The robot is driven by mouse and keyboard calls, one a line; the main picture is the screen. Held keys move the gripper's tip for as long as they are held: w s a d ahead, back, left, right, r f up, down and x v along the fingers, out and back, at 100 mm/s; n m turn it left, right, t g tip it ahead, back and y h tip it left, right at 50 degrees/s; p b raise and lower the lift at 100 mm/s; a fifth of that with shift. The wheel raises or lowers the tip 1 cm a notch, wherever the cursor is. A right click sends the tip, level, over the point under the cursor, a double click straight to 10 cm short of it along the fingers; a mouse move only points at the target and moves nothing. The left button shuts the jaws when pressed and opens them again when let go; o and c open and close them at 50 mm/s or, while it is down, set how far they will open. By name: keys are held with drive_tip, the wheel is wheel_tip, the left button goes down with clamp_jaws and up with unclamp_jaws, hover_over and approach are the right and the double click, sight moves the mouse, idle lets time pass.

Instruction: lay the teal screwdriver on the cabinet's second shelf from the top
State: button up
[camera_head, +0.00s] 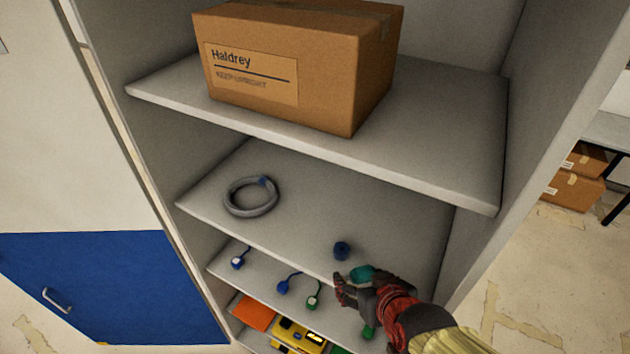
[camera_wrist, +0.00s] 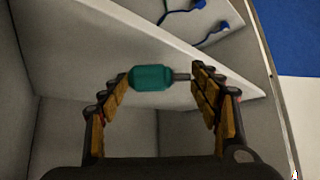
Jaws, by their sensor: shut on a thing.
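My gripper (camera_head: 354,286) is at the right front of the open cabinet, by the front edges of the lower shelves. It is shut on the teal screwdriver (camera_head: 361,273), whose handle shows just above the fingers. In the wrist view my gripper (camera_wrist: 162,80) has the teal screwdriver (camera_wrist: 152,77) lying crosswise between its fingers, handle left and dark shaft right. The second visible shelf from the top (camera_head: 310,215) holds a grey cable coil (camera_head: 250,208) at left and a dark blue cylinder (camera_head: 341,251) near its front, close to the gripper. Its middle is bare.
A cardboard box (camera_head: 290,65) stands on the uppermost visible shelf (camera_head: 440,150). Blue and green tagged pieces (camera_head: 283,286) lie on the third shelf. An orange piece (camera_head: 255,311) and a yellow device (camera_head: 298,336) are lower down. The right cabinet wall (camera_head: 540,130) is close to my arm.

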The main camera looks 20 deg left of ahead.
drive_tip(key=shift+w+a+r, duration=0.2)
drive_tip(key=shift+w+a, duration=0.4)
drive_tip(key=w+a, duration=0.3)
drive_tip(key=w, duration=0.1)
drive_tip(key=w+a+p, duration=0.1)
drive_tip(key=w+a, duration=0.2)
drive_tip(key=w, duration=0.1)
drive_tip(key=w+a, duration=0.3)
drive_tip(key=w, duration=0.2)
drive_tip(key=shift+a, duration=0.4)
wheel_tip(320, 180, down, 4)
drive_tip(key=shift+r+b, duration=0.25)
drive_tip(key=shift+b, duration=0.85)
drive_tip(key=shift+f, duration=0.1)
drive_tip(key=o, duration=1.1)
drive_tip(key=shift+o, duration=0.2)
